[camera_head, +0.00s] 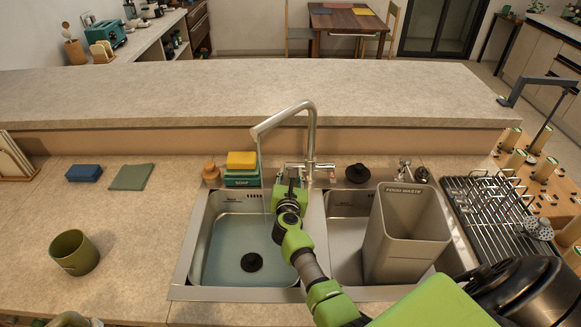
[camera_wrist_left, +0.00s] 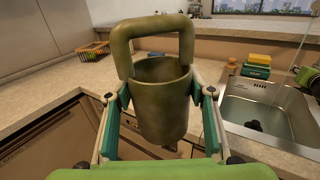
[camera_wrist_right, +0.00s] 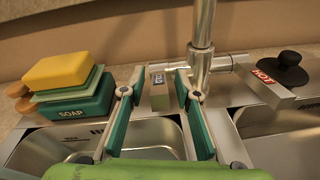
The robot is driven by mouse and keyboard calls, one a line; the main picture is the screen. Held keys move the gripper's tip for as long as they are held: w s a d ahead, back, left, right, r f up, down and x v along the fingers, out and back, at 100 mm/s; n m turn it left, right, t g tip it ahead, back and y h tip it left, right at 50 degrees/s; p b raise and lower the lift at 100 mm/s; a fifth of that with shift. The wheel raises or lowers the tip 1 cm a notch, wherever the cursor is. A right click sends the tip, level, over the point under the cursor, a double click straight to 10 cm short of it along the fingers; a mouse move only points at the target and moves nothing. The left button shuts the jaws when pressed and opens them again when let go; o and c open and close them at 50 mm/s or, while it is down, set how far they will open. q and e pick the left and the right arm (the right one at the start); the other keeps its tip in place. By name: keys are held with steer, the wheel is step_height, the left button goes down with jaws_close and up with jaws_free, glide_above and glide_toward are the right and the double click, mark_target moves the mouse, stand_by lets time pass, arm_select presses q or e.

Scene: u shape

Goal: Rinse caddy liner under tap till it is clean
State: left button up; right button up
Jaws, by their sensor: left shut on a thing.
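My left gripper (camera_wrist_left: 160,115) is shut on an olive-green bucket-like liner (camera_wrist_left: 165,90) with a raised loop handle. It holds the liner upright in front of the counter's edge. The liner's inside is largely hidden; in the head view only an arch at the bottom left edge shows, probably its handle. The tap (camera_head: 308,130) arches over the left basin (camera_head: 228,245), and a thin stream falls from its spout. My right gripper (camera_wrist_right: 158,90) is open at the tap's base, its fingertips either side of a small labelled tap lever (camera_wrist_right: 159,97). I cannot tell if they touch.
A grey food waste bin (camera_head: 400,235) stands in the right basin. Bluish water and a dark plug (camera_head: 252,262) show in the left basin. Soap and a yellow sponge (camera_head: 241,160) stand behind it. An olive cup (camera_head: 73,252) stands on the otherwise fairly clear left counter.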

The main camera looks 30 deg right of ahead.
step_height(320, 180, up, 10)
steer(key=shift+f, duration=0.1)
stand_by(0.4)
steer(key=shift+f, duration=0.1)
stand_by(0.4)
